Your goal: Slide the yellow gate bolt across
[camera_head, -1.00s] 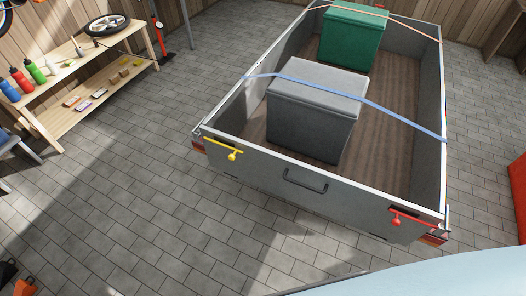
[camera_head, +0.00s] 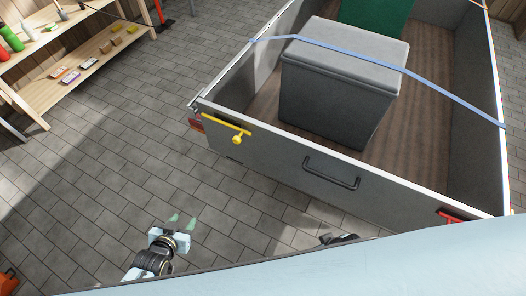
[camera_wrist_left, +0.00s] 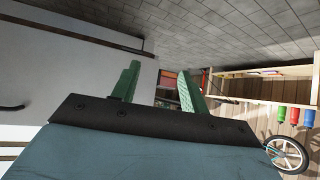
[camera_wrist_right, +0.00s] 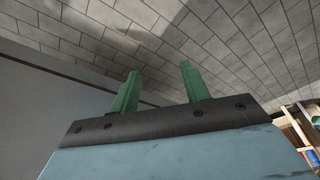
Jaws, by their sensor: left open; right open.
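My right gripper (camera_wrist_right: 159,68) is open and empty in the right wrist view; in the head view only a dark part of that arm shows.
A dark handle (camera_head: 332,172) sits mid-tailgate and a red bolt (camera_head: 450,215) at its right end. A grey box (camera_head: 340,95) stands in the trailer under a blue strap (camera_head: 440,90). A wooden shelf (camera_head: 75,75) stands at left. The paving between is clear.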

